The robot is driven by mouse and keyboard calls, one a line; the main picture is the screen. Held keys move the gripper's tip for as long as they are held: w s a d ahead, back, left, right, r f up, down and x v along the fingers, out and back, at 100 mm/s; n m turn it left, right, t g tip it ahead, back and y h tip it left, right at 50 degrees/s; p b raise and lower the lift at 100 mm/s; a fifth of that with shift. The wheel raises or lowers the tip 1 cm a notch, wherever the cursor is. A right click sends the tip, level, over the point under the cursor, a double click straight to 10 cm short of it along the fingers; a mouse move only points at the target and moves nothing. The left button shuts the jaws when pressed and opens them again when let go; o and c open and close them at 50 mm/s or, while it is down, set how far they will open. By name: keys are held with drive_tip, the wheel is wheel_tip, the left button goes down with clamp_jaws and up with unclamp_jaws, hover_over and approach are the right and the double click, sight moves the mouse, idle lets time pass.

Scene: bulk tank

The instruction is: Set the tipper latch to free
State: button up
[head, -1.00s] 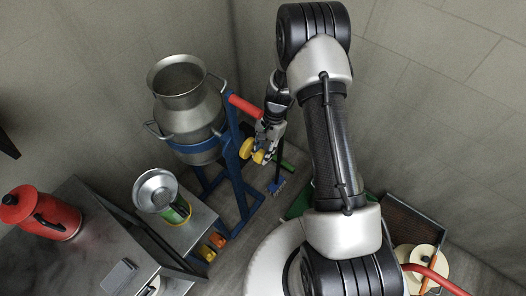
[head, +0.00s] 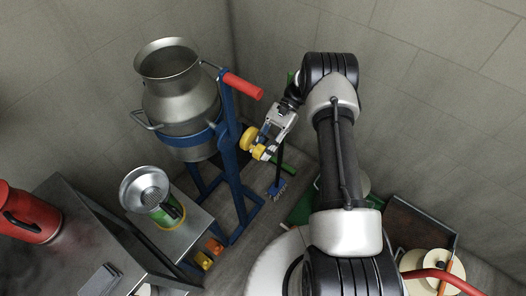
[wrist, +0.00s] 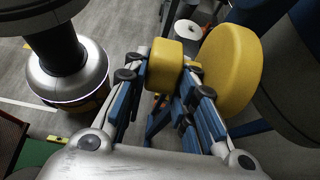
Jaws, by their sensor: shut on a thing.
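The tipper is a blue frame (head: 230,170) holding a steel milk can (head: 180,100), which stands upright with its mouth up. A red handle (head: 243,86) sticks out from the frame's upper right. A large yellow disc (wrist: 228,70) and a smaller yellow knob (wrist: 165,66) sit side by side at the frame's right side. My gripper (head: 264,143) is there, shut on the smaller yellow knob, which shows between the blue-padded fingers in the wrist view. The large disc is just right of the fingers. I cannot read any latch marking.
A steel bench (head: 100,240) with a red jug (head: 25,212) is at left. A strainer (head: 146,186) sits on a low stand with orange items (head: 208,252) beside it. A blue brush (head: 277,188) stands behind. Walls close in at the back and right.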

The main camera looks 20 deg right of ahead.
idle(0.4)
drive_tip(key=o, duration=1.1)
drive_tip(key=shift+c, duration=0.2)
drive_tip(key=v, duration=0.7)
drive_tip(key=shift+w+d, duration=0.2)
